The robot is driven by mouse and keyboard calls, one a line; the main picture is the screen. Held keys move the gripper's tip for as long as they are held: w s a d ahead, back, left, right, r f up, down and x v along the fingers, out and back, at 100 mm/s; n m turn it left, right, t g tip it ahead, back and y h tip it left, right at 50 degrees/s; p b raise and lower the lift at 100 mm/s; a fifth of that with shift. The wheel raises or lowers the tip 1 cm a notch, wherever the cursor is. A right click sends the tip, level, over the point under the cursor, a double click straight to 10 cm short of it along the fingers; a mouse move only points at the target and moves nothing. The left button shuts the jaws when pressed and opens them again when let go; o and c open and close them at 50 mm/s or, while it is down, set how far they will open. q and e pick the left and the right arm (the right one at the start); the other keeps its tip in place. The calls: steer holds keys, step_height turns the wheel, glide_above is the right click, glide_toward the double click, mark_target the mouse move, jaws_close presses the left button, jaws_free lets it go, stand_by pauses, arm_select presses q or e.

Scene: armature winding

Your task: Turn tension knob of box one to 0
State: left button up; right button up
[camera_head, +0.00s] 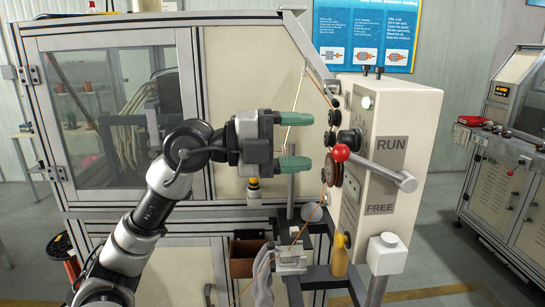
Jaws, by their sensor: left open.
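A cream tension box (398,110) stands right of centre, marked RUN and FREE. Its left face carries several dark round knobs and pulleys; one black knob (348,139) sticks out near the middle. A lever with a red ball (340,152) is on its front. My left gripper (297,143) comes in from the left, with two green fingers apart and pointing right at the box's knob side. Nothing shows between the fingers, and they look short of the knobs. The knob's scale marks are too small to read. My right gripper is out of view.
A framed machine cabinet with a window (114,95) stands behind my arm. A brown bin (247,258) and a metal fixture (291,262) sit below the gripper. A copper wire runs near the box's left face. Another machine (510,150) stands at right across open floor.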

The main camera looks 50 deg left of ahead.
arm_select(q)
steer(key=b+v, duration=0.1)
steer(key=v, duration=0.3)
steer(key=shift+s+a+b, duration=0.25)
steer(key=shift+b, duration=0.05)
stand_by(0.4)
